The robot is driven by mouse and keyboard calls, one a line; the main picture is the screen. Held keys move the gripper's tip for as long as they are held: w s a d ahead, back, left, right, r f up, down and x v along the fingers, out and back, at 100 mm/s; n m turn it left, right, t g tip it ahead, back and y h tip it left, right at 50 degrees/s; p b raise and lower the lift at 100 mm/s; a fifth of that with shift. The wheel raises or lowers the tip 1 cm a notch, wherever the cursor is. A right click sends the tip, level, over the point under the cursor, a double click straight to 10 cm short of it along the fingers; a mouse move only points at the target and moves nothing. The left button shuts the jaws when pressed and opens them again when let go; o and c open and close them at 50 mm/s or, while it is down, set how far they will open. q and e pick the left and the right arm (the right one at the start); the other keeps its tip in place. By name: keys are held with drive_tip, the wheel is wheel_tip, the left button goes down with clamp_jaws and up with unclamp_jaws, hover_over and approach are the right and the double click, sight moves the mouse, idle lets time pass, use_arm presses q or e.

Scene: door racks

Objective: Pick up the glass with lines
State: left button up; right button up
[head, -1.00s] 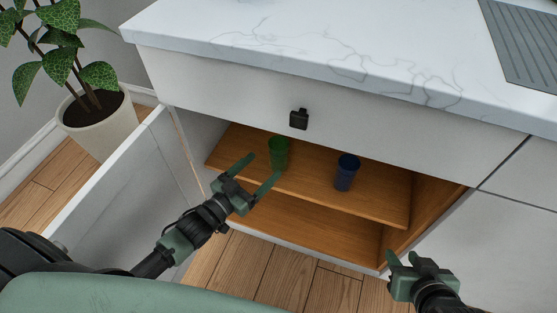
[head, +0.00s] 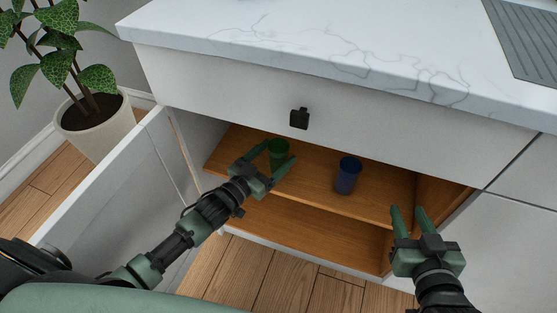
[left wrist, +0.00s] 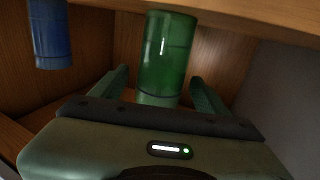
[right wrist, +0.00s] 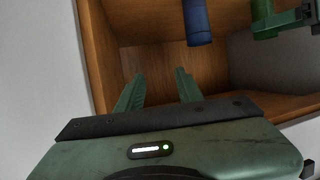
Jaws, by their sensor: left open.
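A green glass (head: 279,152) stands on the cabinet's upper shelf, between the spread fingers of my open left gripper (head: 277,153). The left wrist view shows the green glass (left wrist: 166,55) centred between the fingertips, with thin dark lines around it; contact with the fingers is not visible. A dark blue glass (head: 348,175) stands to its right on the same shelf. Some faint bands show on the blue glass (left wrist: 50,35) in the left wrist view. My right gripper (head: 408,210) is open and empty, in front of the cabinet's right side.
The wooden shelf (head: 315,187) lies under a closed drawer with a black knob (head: 299,118) and a marble countertop (head: 330,50). The open white door (head: 120,185) stands left of my left arm. A potted plant (head: 95,125) is on the floor at left.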

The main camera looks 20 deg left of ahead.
use_arm(q)
drive_tip(key=c, duration=1.6)
